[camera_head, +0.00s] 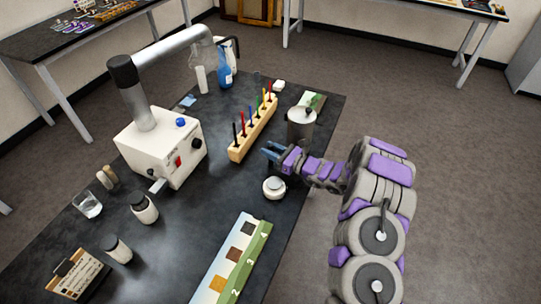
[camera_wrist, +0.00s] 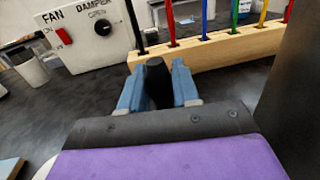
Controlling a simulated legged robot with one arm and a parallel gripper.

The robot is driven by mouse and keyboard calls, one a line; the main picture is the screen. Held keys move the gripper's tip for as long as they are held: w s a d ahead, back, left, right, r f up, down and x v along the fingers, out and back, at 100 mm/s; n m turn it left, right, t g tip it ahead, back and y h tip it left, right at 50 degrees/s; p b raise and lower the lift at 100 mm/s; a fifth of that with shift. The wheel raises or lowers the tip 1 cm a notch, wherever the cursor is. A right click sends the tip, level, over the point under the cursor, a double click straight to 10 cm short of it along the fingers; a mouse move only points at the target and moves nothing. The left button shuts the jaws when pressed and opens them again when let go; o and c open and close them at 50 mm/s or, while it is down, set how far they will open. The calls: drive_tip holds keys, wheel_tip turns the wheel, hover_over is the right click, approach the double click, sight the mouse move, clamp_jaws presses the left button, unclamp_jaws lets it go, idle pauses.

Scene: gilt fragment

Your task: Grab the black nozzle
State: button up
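A black nozzle (camera_wrist: 158,82) sits between the two blue fingers of my gripper (camera_wrist: 158,85) in the wrist view. The fingers lie close along its left and right sides and appear shut on it. Its lower end is hidden behind the dark gripper bracket. In the head view my gripper (camera_head: 271,153) is low over the black table, just left of the metal canister and above the small white round jar. The nozzle cannot be made out against the dark table there.
The metal canister (camera_head: 301,125) stands close beside my gripper. A wooden rack (camera_head: 240,148) with several coloured sticks is to the left. The white fan box (camera_head: 160,148) stands beyond it. A white round jar (camera_head: 274,187) and a numbered sample board (camera_head: 228,268) are nearer.

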drive_tip(key=c, duration=0.5)
drive_tip(key=shift+o, duration=0.2)
drive_tip(key=shift+a, duration=0.1)
